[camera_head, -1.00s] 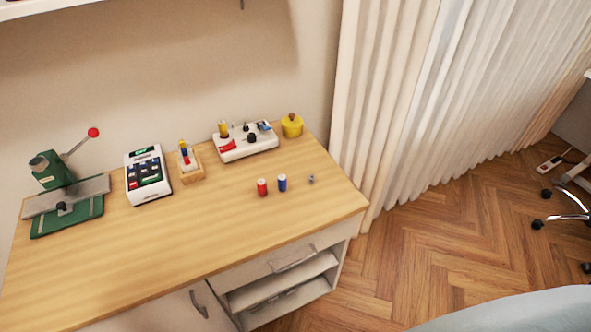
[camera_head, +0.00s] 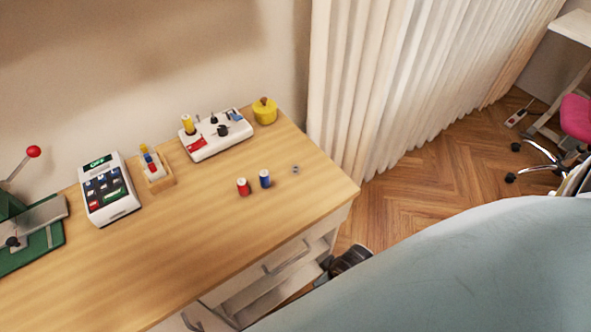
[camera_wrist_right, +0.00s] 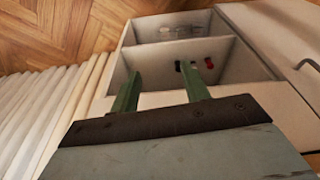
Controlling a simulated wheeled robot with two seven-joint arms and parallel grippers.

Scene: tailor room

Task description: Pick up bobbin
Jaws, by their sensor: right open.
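A small grey bobbin (camera_head: 295,169) sits on the wooden table (camera_head: 190,250) near its right end. To its left stand a blue spool (camera_head: 265,178) and a red spool (camera_head: 243,187), upright and apart. In the right wrist view, my right gripper (camera_wrist_right: 163,90) has its two green fingers spread with nothing between them. It faces the open shelves of the cabinet, below the tabletop; the bobbin is not visible there. My right arm crosses the lower right of the head view. My left gripper is not in view.
A white sewing organiser (camera_head: 215,137), yellow pot (camera_head: 264,111), wooden holder (camera_head: 159,180), white device (camera_head: 108,190) and green press (camera_head: 30,240) line the back. Pleated curtains (camera_head: 400,80) hang right of the table. Open shelves (camera_wrist_right: 185,45) hold small items. The table's front is clear.

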